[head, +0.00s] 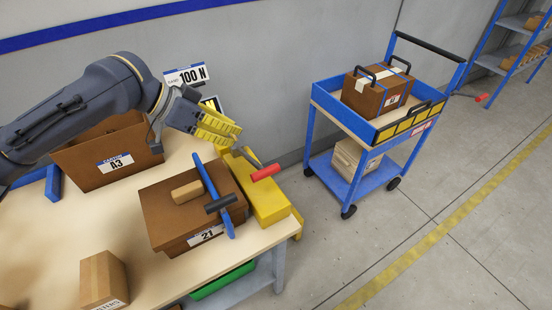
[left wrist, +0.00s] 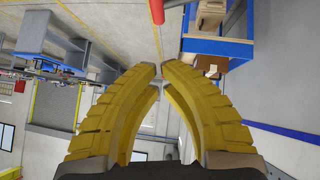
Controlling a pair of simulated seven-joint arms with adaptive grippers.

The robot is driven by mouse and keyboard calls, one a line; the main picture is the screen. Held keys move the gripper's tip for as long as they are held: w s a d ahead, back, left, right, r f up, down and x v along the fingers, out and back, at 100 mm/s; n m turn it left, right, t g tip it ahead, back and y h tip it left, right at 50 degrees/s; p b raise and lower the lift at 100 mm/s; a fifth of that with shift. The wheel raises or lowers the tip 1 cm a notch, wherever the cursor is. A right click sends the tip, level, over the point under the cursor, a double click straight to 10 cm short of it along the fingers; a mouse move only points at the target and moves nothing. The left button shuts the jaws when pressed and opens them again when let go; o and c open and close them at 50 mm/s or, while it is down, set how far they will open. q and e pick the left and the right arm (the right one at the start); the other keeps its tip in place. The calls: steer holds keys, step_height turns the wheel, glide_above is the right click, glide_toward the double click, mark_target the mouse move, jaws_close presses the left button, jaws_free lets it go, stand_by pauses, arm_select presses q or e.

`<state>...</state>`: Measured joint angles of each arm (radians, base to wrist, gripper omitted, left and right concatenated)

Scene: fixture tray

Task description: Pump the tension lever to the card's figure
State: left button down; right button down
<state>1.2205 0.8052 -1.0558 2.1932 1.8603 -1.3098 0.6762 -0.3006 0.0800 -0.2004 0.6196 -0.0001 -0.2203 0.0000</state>
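The card (head: 186,75) reads 100 N and stands at the back of the bench. A lever with a red grip (head: 265,172) sits on a yellow unit (head: 268,203) at the bench's right edge. My left gripper (head: 236,136) is up and to the left of the red grip, apart from it. Its yellow fingers (left wrist: 160,72) nearly meet at the tips, with nothing between them. A red grip also shows beyond the fingertips in the left wrist view (left wrist: 157,11). A display (head: 212,103) behind my gripper is mostly hidden, its reading unclear. My right gripper is out of view.
A brown box marked 21 (head: 162,217), with a blue-handled tool (head: 206,181) across it, stands beside the yellow unit. Bin A3 (head: 92,173) is at the back left. Open floor lies between.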

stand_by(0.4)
arm_select(q)
glide_above(275, 165)
steer(key=a, duration=0.3)
step_height(275, 165, down, 7)
steer(key=shift+f, duration=0.1)
steer(key=shift+s+a+f, duration=0.1)
steer(key=shift+s+f, duration=0.1)
steer(key=shift+f, duration=0.65)
steer(key=shift+s+f, duration=0.15)
steer(key=shift+f, duration=0.8)
